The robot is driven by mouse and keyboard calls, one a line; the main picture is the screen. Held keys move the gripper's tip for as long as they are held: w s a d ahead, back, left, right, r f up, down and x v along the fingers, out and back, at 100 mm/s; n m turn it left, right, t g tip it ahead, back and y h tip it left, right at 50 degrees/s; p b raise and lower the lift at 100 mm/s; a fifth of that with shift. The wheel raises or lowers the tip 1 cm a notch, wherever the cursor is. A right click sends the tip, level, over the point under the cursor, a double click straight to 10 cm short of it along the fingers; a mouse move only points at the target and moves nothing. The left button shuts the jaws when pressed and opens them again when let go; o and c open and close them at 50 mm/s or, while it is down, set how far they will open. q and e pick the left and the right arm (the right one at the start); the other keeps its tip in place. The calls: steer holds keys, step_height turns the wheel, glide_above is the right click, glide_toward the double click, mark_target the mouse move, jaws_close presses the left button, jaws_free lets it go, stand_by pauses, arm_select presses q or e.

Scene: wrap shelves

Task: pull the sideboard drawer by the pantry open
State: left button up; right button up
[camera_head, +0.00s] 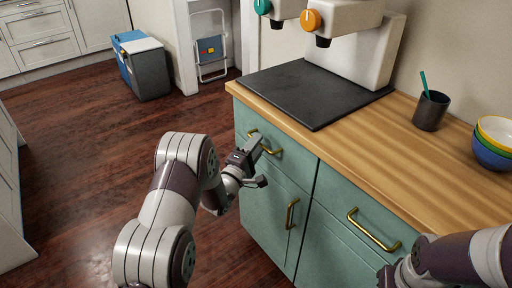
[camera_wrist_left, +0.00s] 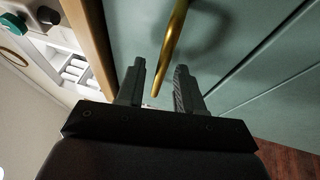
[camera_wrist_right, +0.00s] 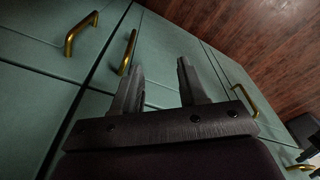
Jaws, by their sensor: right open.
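The teal sideboard (camera_head: 330,215) has a wooden top and brass handles. Its far-left upper drawer (camera_head: 285,163) looks shut and flush, with a brass handle (camera_head: 268,149). My left gripper (camera_head: 262,163) is at this handle. In the left wrist view the handle (camera_wrist_left: 171,50) reaches between the two parted fingers of my left gripper (camera_wrist_left: 159,82), and I see gaps beside it. My right gripper (camera_wrist_right: 160,85) is open and empty in front of the teal fronts; in the head view it is mostly cut off at the lower right.
A second drawer handle (camera_head: 373,230) and a door handle (camera_head: 291,213) stick out from the sideboard. On top are a dark mat (camera_head: 300,95), a white machine (camera_head: 355,55), a dark cup (camera_head: 430,112) and stacked bowls (camera_head: 494,140). The wooden floor (camera_head: 80,150) at left is clear.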

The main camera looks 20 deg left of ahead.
arm_select(q)
jaws_close()
stand_by(1.3)
